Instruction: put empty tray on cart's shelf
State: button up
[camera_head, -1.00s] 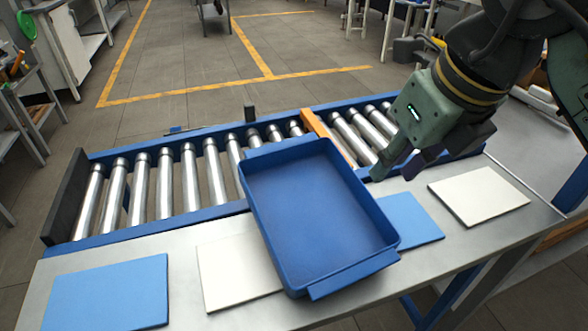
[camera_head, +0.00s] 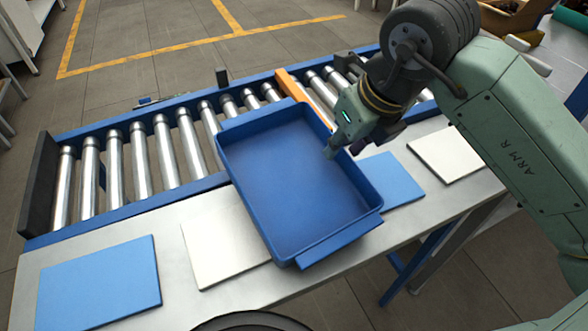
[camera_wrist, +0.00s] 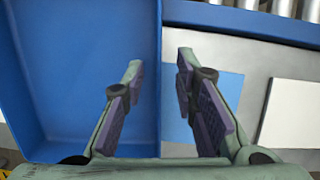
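The empty blue tray (camera_head: 290,185) rests partly on the roller conveyor and partly over the metal table, slightly turned. My gripper (camera_head: 340,150) is at the tray's right wall, above it or beside it. In the wrist view my gripper (camera_wrist: 160,85) is open, its two purple-padded fingers apart. The left finger is over the inside of the tray (camera_wrist: 75,60) and the right finger is outside, with the tray's right wall running between them. I cannot tell whether the fingers touch the wall. No cart's shelf can be made out for certain.
A roller conveyor (camera_head: 140,165) with an orange bar (camera_head: 303,95) runs behind the table (camera_head: 190,308). Flat blue and white panels lie on the table: a blue one (camera_head: 98,282), a white one (camera_head: 222,238) and another white one (camera_head: 446,154). The floor behind is clear.

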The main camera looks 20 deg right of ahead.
jog(key=shift+w+f, duration=0.15)
jog(key=shift+f, duration=0.35)
grip_shut()
dwell(0.3)
